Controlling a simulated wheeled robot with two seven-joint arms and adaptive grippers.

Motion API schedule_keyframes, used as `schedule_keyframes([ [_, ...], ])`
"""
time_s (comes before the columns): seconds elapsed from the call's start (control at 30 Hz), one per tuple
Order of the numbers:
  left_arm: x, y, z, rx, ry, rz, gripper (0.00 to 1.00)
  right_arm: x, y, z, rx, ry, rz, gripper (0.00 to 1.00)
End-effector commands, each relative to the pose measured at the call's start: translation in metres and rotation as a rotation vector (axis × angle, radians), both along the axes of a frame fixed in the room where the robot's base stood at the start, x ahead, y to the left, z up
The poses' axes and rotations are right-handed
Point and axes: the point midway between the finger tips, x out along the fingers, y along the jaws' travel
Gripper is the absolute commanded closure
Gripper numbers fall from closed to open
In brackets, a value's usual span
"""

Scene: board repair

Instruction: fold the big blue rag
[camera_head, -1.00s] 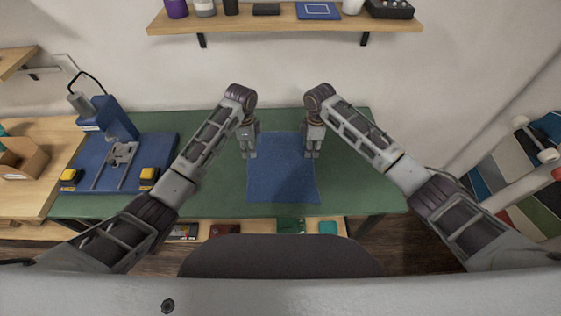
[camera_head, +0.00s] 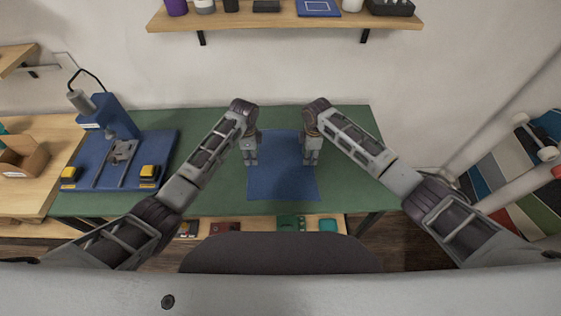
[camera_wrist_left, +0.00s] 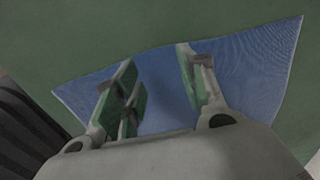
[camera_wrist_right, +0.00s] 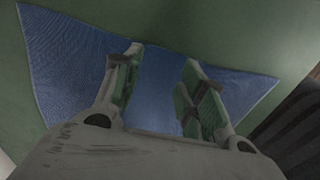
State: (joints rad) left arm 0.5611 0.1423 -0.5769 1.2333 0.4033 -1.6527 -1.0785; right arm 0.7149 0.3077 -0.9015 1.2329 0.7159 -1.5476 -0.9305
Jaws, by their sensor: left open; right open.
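The big blue rag (camera_head: 282,180) lies spread flat on the green table, roughly rectangular. My left gripper (camera_head: 250,163) is open over its left edge, and my right gripper (camera_head: 311,163) is open over its right edge, both around the rag's middle height in the head view. In the left wrist view the rag (camera_wrist_left: 240,75) spreads beneath the open fingers (camera_wrist_left: 160,85). In the right wrist view the rag (camera_wrist_right: 70,65) also lies beneath the open fingers (camera_wrist_right: 160,80). Whether the fingertips touch the cloth I cannot tell.
The green table (camera_head: 205,125) is bare around the rag. A blue fixture (camera_head: 110,150) with yellow blocks stands at the left. A wall shelf (camera_head: 285,20) holds several items above. A dark chair back (camera_head: 280,255) stands at the front edge.

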Motion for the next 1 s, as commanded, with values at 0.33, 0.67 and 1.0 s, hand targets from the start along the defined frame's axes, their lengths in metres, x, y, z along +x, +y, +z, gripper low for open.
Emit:
schedule_keyframes([
  [0.33, 0.0, 0.0, -0.018, 0.0, 0.0, 0.001, 0.59, 0.0, 0.0, -0.017, 0.001, 0.0, 0.0, 0.59],
  [0.67, 0.0, 0.0, -0.018, 0.0, -0.001, 0.0, 0.59, 0.0, 0.0, -0.018, 0.0, -0.001, 0.0, 0.59],
  [1.0, 0.0, 0.0, -0.021, 0.0, -0.001, 0.001, 0.59, 0.0, 0.0, -0.021, 0.0, 0.0, 0.0, 0.59],
])
